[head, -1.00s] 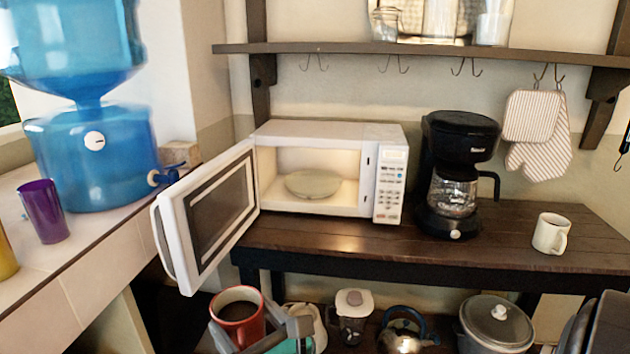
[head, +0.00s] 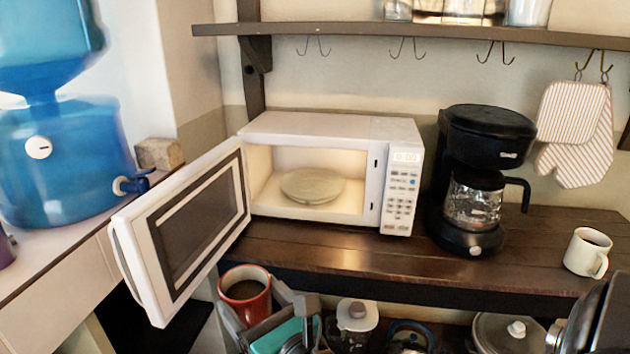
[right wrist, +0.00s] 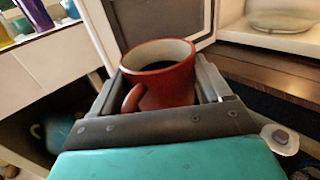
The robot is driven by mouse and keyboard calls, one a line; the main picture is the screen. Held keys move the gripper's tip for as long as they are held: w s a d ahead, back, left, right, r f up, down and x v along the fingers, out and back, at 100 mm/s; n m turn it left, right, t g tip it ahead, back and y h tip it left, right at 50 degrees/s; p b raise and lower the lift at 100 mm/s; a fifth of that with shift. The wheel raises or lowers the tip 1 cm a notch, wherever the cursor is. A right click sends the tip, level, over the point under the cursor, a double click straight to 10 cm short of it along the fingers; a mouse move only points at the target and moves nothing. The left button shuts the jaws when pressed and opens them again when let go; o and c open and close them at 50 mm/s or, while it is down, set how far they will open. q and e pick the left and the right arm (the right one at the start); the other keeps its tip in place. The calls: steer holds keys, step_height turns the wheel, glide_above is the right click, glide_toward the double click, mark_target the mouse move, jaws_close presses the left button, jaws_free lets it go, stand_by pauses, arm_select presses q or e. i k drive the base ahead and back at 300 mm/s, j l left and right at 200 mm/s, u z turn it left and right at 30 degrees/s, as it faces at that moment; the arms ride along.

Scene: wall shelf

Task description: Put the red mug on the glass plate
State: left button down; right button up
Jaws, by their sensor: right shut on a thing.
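The red mug (head: 245,290), filled with dark liquid, is upright between the fingers of my right gripper (head: 250,318), which is shut on it. The right wrist view shows the mug (right wrist: 160,78) with its handle toward the camera and the gripper fingers (right wrist: 165,95) on both sides. The mug is in front of and below the microwave, close to the lower part of its open door. The round glass plate (head: 312,186) lies inside the lit, empty microwave; its edge also shows in the right wrist view (right wrist: 280,18).
The white microwave (head: 330,128) stands on a dark wooden table (head: 330,248), its door (head: 185,235) swung open to the left. A coffee maker (head: 480,180) and a white mug (head: 586,252) are at right. A blue water dispenser (head: 60,175) is at left.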

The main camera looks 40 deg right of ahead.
mark_target(309, 188)
steer(key=i+l, duration=0.2)
steer(key=l, duration=0.15)
steer(key=i+l, duration=0.35)
steer(key=l, duration=0.3)
